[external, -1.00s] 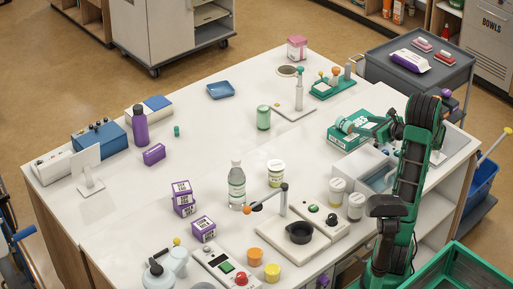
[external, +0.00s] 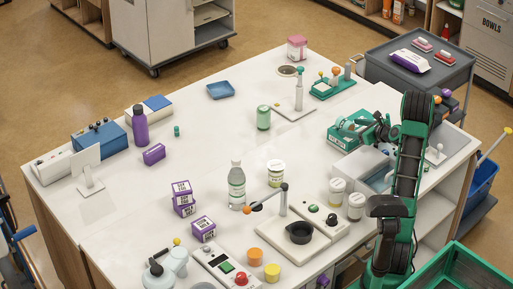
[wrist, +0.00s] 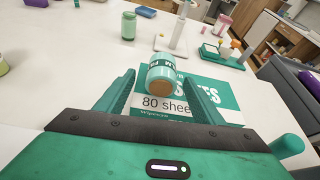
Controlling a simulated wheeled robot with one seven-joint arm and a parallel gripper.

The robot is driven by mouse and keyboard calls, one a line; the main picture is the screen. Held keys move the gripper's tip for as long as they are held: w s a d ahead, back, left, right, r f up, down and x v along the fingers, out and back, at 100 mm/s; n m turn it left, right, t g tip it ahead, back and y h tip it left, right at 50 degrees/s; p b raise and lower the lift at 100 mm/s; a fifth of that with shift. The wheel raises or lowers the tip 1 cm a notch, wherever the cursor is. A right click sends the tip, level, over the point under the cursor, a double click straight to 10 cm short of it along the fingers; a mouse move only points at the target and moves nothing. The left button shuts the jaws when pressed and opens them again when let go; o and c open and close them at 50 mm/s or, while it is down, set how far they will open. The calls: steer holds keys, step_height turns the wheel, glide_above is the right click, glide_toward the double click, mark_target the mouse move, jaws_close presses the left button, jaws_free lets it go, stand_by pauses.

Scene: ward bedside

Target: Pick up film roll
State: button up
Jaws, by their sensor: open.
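The film roll (wrist: 161,72) is a small pale teal cylinder with a dark lettered band and a brown round end facing me. It lies on its side on top of a teal and white box (wrist: 188,98) marked "80 sheets". My gripper (wrist: 160,82) is open, with one green finger on each side of the roll in the wrist view. I cannot tell whether either finger touches it. In the external view my gripper (external: 352,128) is low over the box (external: 338,142) and largely hides the roll.
The white tabletop left of the box is open.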

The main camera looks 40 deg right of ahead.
mark_target(352, 126)
steer(key=shift+x, duration=1.6)
steer(key=shift+d, duration=0.1)
steer(key=c, duration=1.3)
steer(key=shift+r, duration=0.1)
